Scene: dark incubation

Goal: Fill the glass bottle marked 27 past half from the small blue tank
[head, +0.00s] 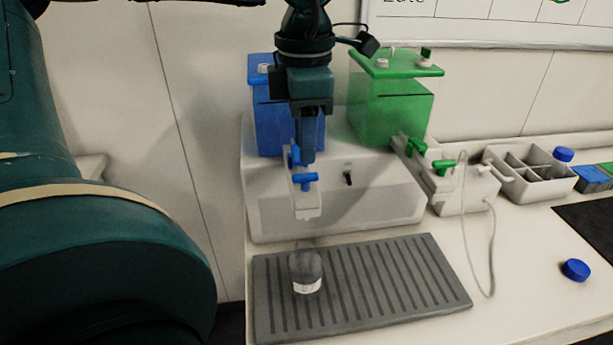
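The small blue tank (268,125) stands on a white dispenser body, partly hidden behind my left gripper. Its blue tap (304,180) sits on a white spout block on the front. My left gripper (308,158) points down at the tap from above, its fingertips at or just over the blue handle. I cannot tell whether it touches the handle or how far its fingers are apart. A clear glass bottle (306,267) stands upright and uncapped-looking on the grey ribbed tray (400,285), below the spout. Its white label is too small to read, and its liquid level is unclear. My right gripper is not in view.
A green tank (390,112) with green taps stands right of the blue one. A grey divided caddy (525,180) holds a blue-capped item (563,155). A loose blue cap (575,269) lies on the bench at right. A thin tube (491,245) hangs right of the tray.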

